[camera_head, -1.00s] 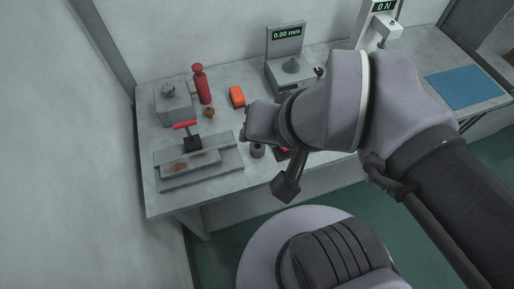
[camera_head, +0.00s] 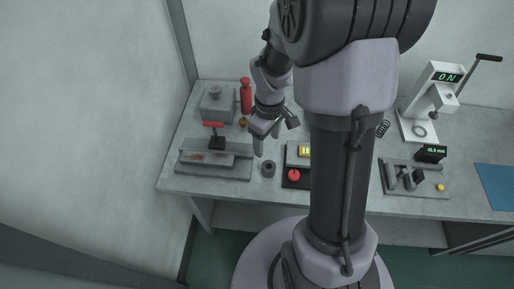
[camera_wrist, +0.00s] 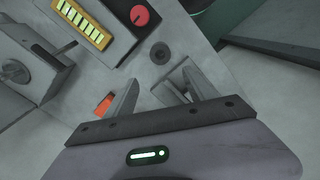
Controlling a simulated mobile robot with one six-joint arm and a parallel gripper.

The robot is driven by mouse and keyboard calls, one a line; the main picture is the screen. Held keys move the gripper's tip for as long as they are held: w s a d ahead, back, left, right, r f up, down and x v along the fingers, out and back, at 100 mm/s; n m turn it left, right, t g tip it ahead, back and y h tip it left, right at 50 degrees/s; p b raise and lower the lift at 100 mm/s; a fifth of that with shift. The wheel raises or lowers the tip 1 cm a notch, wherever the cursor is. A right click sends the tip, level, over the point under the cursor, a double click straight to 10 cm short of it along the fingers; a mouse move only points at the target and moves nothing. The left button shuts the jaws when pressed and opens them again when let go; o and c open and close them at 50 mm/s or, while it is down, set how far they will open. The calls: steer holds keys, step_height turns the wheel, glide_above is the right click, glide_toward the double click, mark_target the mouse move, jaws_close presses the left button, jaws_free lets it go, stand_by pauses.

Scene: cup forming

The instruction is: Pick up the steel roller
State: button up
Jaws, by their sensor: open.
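A short dark-grey cylinder with a hole in its top (camera_head: 268,168) stands upright on the grey bench. It is the thing that best fits the steel roller, though I cannot be sure. In the wrist view it (camera_wrist: 160,52) lies beyond my fingertips, roughly midway between them. My gripper (camera_head: 267,142) is open and empty, its fingers pointing down above the bench, just behind the cylinder in the head view. Both spread fingers show in the wrist view (camera_wrist: 160,78). They are apart from the cylinder.
A black box with a red knob (camera_head: 294,175) stands close right of the cylinder. A grey fixture with a red handle (camera_head: 213,125) is at left. A red bottle (camera_head: 246,97) stands behind. An orange object (camera_wrist: 105,104) is beside one finger. The bench front is clear.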

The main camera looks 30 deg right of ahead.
steer(key=b, duration=0.3)
glide_above(268, 165)
steer(key=f, duration=0.7)
steer(key=shift+w+a+f, duration=0.2)
steer(key=shift+a+f, duration=0.1)
steer(key=shift+f, duration=0.05)
steer(key=f+b, duration=0.1)
steer(key=f, duration=0.1)
steer(key=s+f+b, duration=0.1)
steer(key=f, duration=0.2)
steer(key=shift+s+f+b, duration=0.1)
steer(key=shift+s+b, duration=0.05)
steer(key=shift+b, duration=0.2)
steer(key=shift+c, duration=0.9)
jaws_close()
